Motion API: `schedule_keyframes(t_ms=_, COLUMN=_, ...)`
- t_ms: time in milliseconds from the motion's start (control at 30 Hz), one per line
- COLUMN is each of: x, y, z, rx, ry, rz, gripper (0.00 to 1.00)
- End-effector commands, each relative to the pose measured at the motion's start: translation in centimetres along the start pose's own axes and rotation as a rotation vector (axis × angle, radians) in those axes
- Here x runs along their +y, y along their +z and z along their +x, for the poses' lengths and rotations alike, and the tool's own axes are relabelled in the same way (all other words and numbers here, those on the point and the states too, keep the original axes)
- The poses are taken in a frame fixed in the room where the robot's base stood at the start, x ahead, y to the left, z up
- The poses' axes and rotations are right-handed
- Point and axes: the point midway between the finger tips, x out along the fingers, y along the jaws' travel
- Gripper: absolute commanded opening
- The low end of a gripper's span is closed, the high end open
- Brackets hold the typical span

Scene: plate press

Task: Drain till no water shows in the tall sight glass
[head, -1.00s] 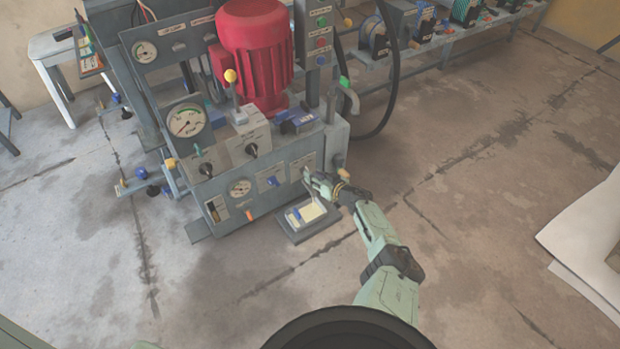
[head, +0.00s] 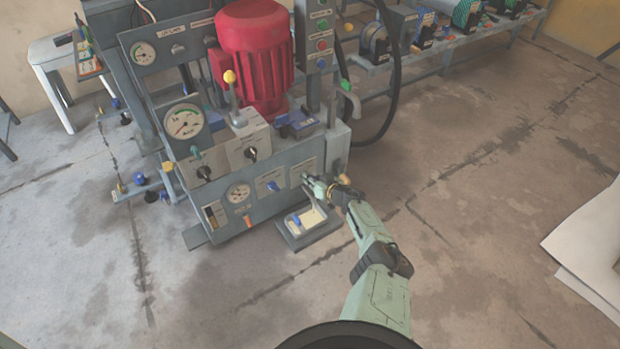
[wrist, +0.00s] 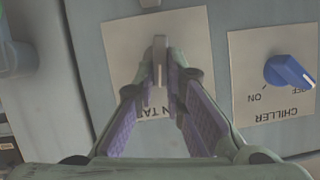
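The drain tap's grey lever (wrist: 160,62) stands upright in the wrist view, on a pale plate (wrist: 120,50) whose partly hidden, upside-down lettering reads "N TA". My gripper (wrist: 160,75) has its two purple-padded fingers drawn in narrowly, one tip on each side of the lever, and looks shut on it. In the head view my gripper (head: 309,181) is at the machine's lower right front. A small upright sight glass (head: 211,215) is at the lower left front; its level is too small to read.
A dark drip tray (head: 332,229) holding something pale and blue lies on the floor below my gripper. The blue chiller knob (wrist: 290,72) is close beside the tap plate. A red motor (head: 257,60) stands on top.

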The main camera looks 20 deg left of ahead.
Motion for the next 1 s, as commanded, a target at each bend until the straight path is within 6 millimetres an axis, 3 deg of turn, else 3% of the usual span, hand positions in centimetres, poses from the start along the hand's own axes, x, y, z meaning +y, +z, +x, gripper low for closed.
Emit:
schedule_keyframes(t_ms=100, x=0.03, y=0.02, z=-0.01, rx=0.000, ry=0.001, rz=0.000, gripper=0.00)
schedule_keyframes(t_ms=633, x=-0.09, y=-0.04, z=-0.05, rx=0.000, ry=0.013, rz=-0.029, gripper=0.00)
schedule_keyframes(t_ms=1000, x=-0.63, y=0.02, z=-0.06, rx=0.000, ry=0.104, rz=-0.245, gripper=0.00)
